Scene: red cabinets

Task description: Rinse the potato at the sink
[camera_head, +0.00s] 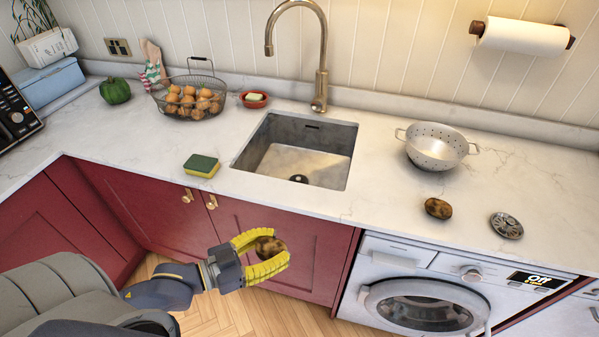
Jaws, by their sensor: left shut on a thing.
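My left gripper (262,256) has yellow fingers and is shut on a brown potato (268,246). It holds the potato in front of the red cabinet doors, in the picture below the sink. The steel sink (297,148) is set in the white counter and looks empty, with a dark drain in its floor. A brass tap (321,75) stands behind it, its spout curving to the left. A second potato (438,208) lies on the counter right of the sink. My right gripper is not in view.
A metal colander (436,147) and a round drain strainer (506,225) sit on the right counter. A sponge (201,166) lies left of the sink. Farther left are a wire basket (163,106) and a green pepper (115,90). The counter's front edge lies between gripper and sink.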

